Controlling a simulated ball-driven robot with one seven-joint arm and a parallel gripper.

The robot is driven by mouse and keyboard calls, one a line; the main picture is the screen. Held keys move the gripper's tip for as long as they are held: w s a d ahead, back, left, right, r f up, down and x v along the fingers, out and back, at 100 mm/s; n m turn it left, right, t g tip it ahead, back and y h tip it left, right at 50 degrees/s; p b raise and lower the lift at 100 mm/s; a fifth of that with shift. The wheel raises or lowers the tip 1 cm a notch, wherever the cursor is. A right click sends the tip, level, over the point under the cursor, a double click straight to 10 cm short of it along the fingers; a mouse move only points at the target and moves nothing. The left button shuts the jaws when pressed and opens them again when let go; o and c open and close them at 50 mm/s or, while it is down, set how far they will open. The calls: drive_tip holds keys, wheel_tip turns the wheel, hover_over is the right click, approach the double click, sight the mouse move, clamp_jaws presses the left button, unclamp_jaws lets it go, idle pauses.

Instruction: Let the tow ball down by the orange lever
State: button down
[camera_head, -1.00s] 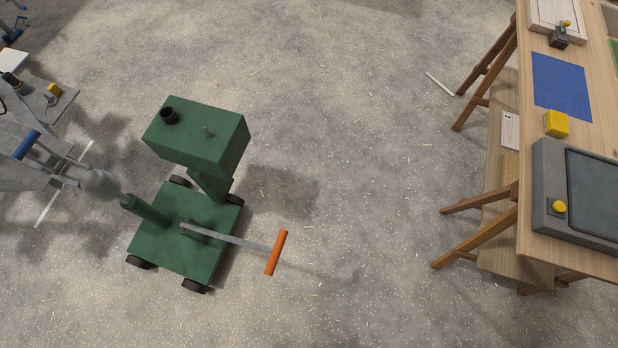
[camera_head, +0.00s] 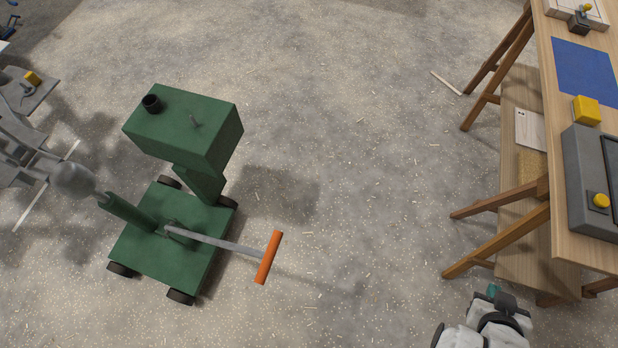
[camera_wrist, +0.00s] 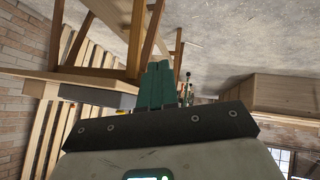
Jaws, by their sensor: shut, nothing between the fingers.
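A green wheeled cart (camera_head: 150,265) stands on the floor left of centre. A grey lever arm (camera_head: 215,242) reaches from it to the right and ends in an orange handle (camera_head: 269,258). A grey ball (camera_head: 72,180) is at the left, by the tip of a slanted green post (camera_head: 130,212) on the cart; I cannot tell whether they touch. My gripper (camera_head: 492,291) is at the bottom right, well right of the orange handle and apart from it. In the wrist view, its teal fingers (camera_wrist: 155,86) are together and empty.
A wooden trestle bench (camera_head: 558,120) stands at the right, with a grey box (camera_head: 585,195) and a yellow block (camera_head: 587,109) on it. Its legs are near my gripper. Grey metal framework (camera_head: 20,150) lies at the left. The floor between cart and bench is clear.

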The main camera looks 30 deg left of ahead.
drive_tip(key=w+a+f+n+t+y+b, duration=0.3)
drive_tip(key=w+a+f+n+t+b, duration=0.3)
drive_tip(key=w+b, duration=0.4)
drive_tip(key=a+f+n+t+y+b, duration=0.2)
drive_tip(key=a+f+n+y+b, duration=0.15)
drive_tip(key=a+b, duration=0.2)
drive_tip(key=a+f+n+t+y+b, duration=0.1)
drive_tip(key=a+f+n+y+b, duration=0.15)
drive_tip(key=a+y+b, duration=0.35)
drive_tip(key=s+a+f+n+g+y+b, duration=0.7)
drive_tip(key=s+a+n+g+b, duration=0.1)
drive_tip(key=n+g, duration=0.4)
drive_tip(key=s+a+f+n+g+y+b, duration=0.7)
drive_tip(key=s+n+g, duration=0.3)
drive_tip(key=n+g, duration=0.2)
drive_tip(key=shift+a+f+b, duration=0.4)
drive_tip(key=shift+f+b, duration=0.25)
drive_tip(key=b+x, duration=0.2)
drive_tip(key=x, duration=1.2)
drive_tip(key=shift+r, duration=0.15)
